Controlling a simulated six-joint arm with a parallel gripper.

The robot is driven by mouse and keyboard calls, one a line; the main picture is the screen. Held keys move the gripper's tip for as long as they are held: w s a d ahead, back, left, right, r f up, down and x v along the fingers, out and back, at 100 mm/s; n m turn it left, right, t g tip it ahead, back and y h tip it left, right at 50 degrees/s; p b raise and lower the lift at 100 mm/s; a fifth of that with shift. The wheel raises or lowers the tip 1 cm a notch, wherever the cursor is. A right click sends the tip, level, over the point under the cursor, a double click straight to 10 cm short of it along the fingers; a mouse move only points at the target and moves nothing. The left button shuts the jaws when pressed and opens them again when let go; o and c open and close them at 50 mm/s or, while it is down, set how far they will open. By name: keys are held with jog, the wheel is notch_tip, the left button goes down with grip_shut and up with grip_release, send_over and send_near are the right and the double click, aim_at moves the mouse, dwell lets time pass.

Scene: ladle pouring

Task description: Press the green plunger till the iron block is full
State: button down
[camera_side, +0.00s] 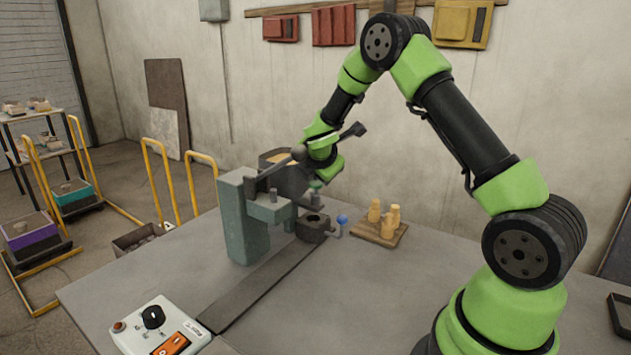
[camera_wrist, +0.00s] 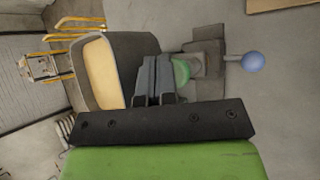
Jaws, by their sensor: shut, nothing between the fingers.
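My gripper (camera_wrist: 155,68) is shut and empty, its fingers side by side in the wrist view. The green plunger (camera_wrist: 182,73) shows as a rounded green edge just right of the fingers, partly hidden by them. I cannot tell if they touch it. The dark iron block (camera_side: 313,230) stands on the table with a dark round opening in its top. I cannot make out its fill level. A blue ball on a handle (camera_side: 342,219) sticks out from the block. In the side view my fingertips are hard to make out among the dark parts above the block.
A dark pot with a tan filling (camera_wrist: 101,72) is left of my fingers. A grey-green stand (camera_side: 240,215) with levers rises beside the block. A wooden board (camera_side: 378,233) with several wooden pegs lies right. A control box (camera_side: 160,328) sits at the front left.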

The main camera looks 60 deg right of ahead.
aim_at(318, 182)
jog(key=shift+f, duration=0.6)
dwell(0.3)
jog(key=shift+r, duration=1.4)
jog(key=shift+r, duration=2.5)
